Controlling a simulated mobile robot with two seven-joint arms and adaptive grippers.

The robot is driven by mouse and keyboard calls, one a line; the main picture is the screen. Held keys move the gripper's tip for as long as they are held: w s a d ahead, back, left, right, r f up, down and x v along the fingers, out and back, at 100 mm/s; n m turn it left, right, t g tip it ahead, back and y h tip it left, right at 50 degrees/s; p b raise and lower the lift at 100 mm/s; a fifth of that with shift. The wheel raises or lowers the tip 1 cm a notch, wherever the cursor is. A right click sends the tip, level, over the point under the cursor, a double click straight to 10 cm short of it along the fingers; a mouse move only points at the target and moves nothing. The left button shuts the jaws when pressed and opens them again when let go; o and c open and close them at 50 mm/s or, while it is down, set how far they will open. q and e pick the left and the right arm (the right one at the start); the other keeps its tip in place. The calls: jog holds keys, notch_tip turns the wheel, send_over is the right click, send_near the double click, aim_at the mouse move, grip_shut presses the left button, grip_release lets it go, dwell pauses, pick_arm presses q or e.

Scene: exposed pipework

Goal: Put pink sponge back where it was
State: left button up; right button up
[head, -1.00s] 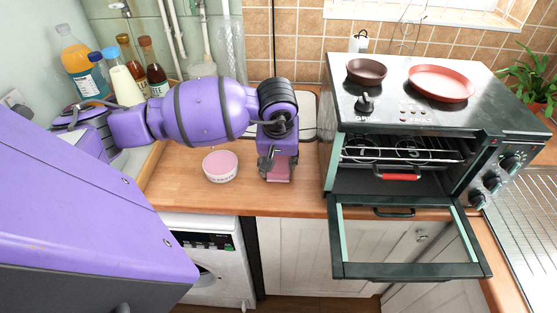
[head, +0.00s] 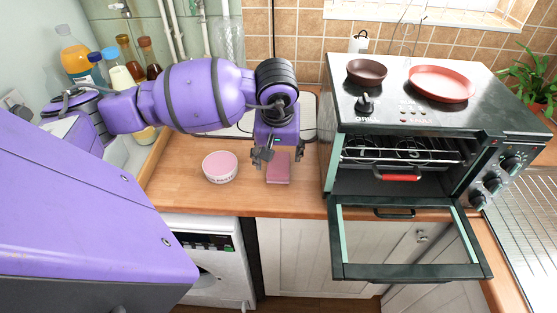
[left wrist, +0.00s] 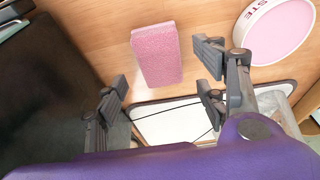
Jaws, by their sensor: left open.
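The pink sponge (head: 278,168) lies on the wooden worktop, between the round pink-topped bowl and the oven. In the left wrist view the sponge (left wrist: 156,54) is fully visible and lies beyond the fingertips, apart from them. My left gripper (head: 279,154) is open and empty just behind and above the sponge, its fingers spread. In the left wrist view the left gripper (left wrist: 165,75) shows its fingers on both sides with a clear gap. My right gripper is not in either view.
The bowl (head: 220,167) stands left of the sponge. The oven (head: 430,120) is on the right with its door (head: 410,243) hanging open. Several bottles (head: 75,55) stand at the back left. A white board (left wrist: 172,122) lies behind the sponge. Front worktop is clear.

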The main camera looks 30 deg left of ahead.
pick_arm(q)
jog(key=v, duration=0.7)
jog(key=shift+r, duration=0.3)
dwell(0.9)
